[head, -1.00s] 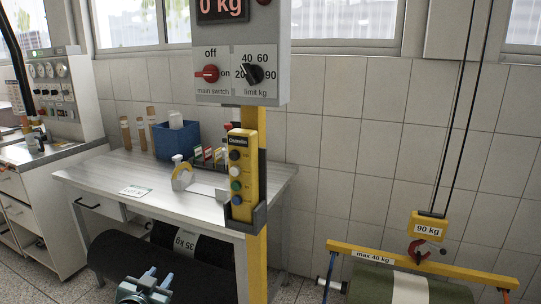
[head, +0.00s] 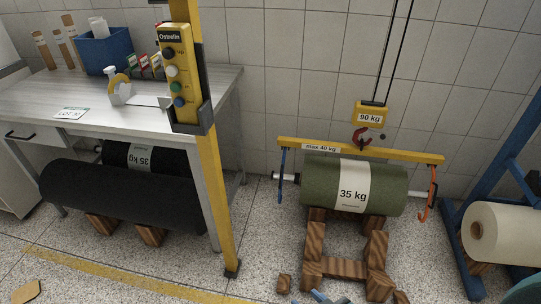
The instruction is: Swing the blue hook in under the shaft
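The blue hook (head: 282,165) hangs from the left end of the yellow lifting beam (head: 400,155), marked max 40 kg. The pale shaft (head: 291,178) sticks out of the left end of the green roll (head: 322,185), labelled 35 kg. The blue hook crosses the shaft end in the picture; I cannot tell whether its tip is under it. An orange hook (head: 432,190) hangs at the beam's right end. A gripper, apparently my left (head: 330,297), shows only its blue tips at the bottom edge, below the roll. My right gripper cannot be made out.
The green roll rests on a wooden stand (head: 345,268). The yellow hoist block (head: 370,117), marked 90 kg, hangs above the beam. A yellow post with a button pendant (head: 177,75) stands left. A blue rack (head: 498,185) with a cream roll (head: 510,232) stands right.

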